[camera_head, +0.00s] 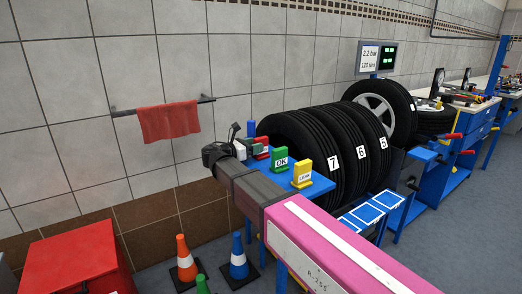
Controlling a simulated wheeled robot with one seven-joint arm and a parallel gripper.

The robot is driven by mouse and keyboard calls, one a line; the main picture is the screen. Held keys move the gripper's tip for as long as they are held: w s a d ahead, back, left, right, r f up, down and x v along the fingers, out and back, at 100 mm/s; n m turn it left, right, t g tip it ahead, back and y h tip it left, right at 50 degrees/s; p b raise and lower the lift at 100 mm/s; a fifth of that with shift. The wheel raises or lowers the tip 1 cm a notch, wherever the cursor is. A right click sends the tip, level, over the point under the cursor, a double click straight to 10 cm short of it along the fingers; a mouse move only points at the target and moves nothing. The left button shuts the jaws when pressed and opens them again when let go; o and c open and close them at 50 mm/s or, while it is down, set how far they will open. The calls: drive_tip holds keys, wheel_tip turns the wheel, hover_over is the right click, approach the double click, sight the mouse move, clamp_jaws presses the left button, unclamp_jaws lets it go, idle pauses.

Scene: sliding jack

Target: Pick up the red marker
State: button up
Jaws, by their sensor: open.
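The red marker (261,147) is a small upright block on the blue table (318,187), towards its back left end. It is partly hidden by the things around it, and any label on it is not readable. My gripper (238,143) is at the end of my pink and dark grey arm, just left of the red marker. It is open, and its fingers are small and dark in this view. I see nothing held, and I cannot tell whether it touches anything.
A green "OK" marker (280,160) and a yellow "LEAK" marker (302,173) stand right of the red one. A blue piece (251,129) is behind it. Numbered tyres (320,150) stand close on the right. Cones (187,262) and a red cabinet (75,258) are at lower left.

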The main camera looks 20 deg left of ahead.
sight(264, 140)
drive_tip(key=x, duration=0.3)
drive_tip(key=shift+w+r, duration=0.1)
drive_tip(key=shift+r, duration=0.1)
clamp_jaws()
